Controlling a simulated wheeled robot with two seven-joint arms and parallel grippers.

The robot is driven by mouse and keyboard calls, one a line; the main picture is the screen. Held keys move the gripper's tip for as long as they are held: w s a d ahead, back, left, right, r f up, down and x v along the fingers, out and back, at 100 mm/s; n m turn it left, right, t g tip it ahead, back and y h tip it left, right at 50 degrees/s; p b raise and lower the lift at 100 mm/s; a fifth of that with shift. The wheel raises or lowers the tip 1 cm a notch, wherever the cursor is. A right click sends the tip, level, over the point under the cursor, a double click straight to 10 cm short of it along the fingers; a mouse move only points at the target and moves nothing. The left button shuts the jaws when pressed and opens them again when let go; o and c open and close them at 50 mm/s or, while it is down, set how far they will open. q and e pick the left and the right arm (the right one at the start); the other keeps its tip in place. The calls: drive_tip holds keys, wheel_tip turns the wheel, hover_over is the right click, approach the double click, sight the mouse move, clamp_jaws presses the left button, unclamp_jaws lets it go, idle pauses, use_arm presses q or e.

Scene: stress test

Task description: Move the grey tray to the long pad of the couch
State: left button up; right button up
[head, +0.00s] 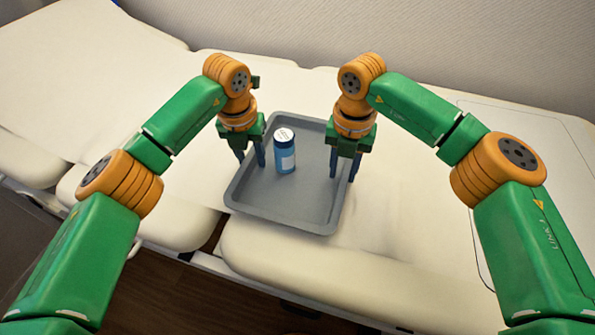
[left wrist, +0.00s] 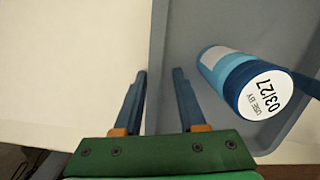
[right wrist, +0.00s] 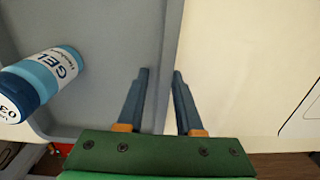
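The grey tray (head: 290,207) lies on the pale couch (head: 400,230), near the seam between two pads. My left gripper (head: 251,160) is at the tray's left wall, with one finger on each side of the rim. The rim also shows in the left wrist view (left wrist: 159,60). My right gripper (head: 343,176) straddles the right wall in the same way, seen in the right wrist view (right wrist: 172,50). Both pairs of fingers are apart, with small gaps visible beside the rim.
A wide pad (head: 80,65) stretches to the upper left, clear of objects. A smaller front pad (head: 175,222) is beside a dark gap. A thin outlined flat area (head: 530,180) is at the right. The wall (head: 350,25) stands behind, and dark floor (head: 200,295) shows in front.

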drive_tip(key=shift+r, duration=0.25)
use_arm(q)
wheel_tip(320, 180, up, 12)
drive_tip(key=s, duration=0.1)
drive_tip(key=shift+s+f, duration=0.15)
drive_tip(key=shift+s, duration=0.05)
use_arm(e)
wheel_tip(320, 180, up, 12)
drive_tip(key=shift+f, duration=0.2)
use_arm(q)
drive_tip(key=shift+a, duration=0.1)
use_arm(e)
drive_tip(key=shift+r, duration=0.1)
